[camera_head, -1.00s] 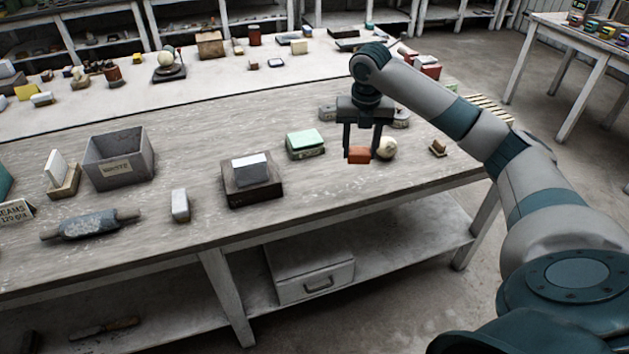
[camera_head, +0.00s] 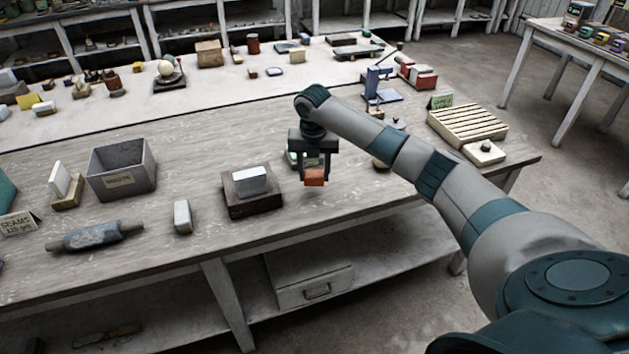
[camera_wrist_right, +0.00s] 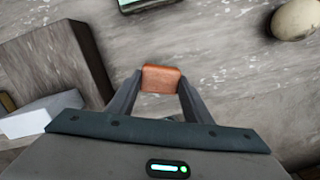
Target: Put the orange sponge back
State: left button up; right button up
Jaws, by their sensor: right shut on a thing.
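My right gripper (camera_head: 314,181) is shut on the orange sponge (camera_head: 315,177) and holds it over the table, just right of a dark wooden block with a white-grey block on top. In the right wrist view the orange sponge (camera_wrist_right: 161,78) sits between the two fingertips (camera_wrist_right: 160,84). Whether it clears the tabletop is hard to tell. A green-topped box (camera_head: 292,159) is mostly hidden behind the gripper; its edge shows at the top of the right wrist view (camera_wrist_right: 140,5). My left gripper is not in view.
The dark wooden block (camera_head: 238,206) carries a white-grey block (camera_head: 250,181). A grey labelled bin (camera_head: 121,180), a small white block (camera_head: 182,217) and a rolling pin (camera_head: 95,235) lie to the left. A pale ball (camera_wrist_right: 295,19) is at the upper right in the wrist view. A slatted rack (camera_head: 468,122) stands at right.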

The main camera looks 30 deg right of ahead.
aim_at(314, 182)
jog(key=shift+f, duration=0.25)
notch_tip(314, 182, down, 3)
jog(key=shift+r+p, duration=0.1)
jog(key=shift+p, duration=0.7)
jog(key=shift+f, duration=0.35)
jog(key=o, duration=1.4)
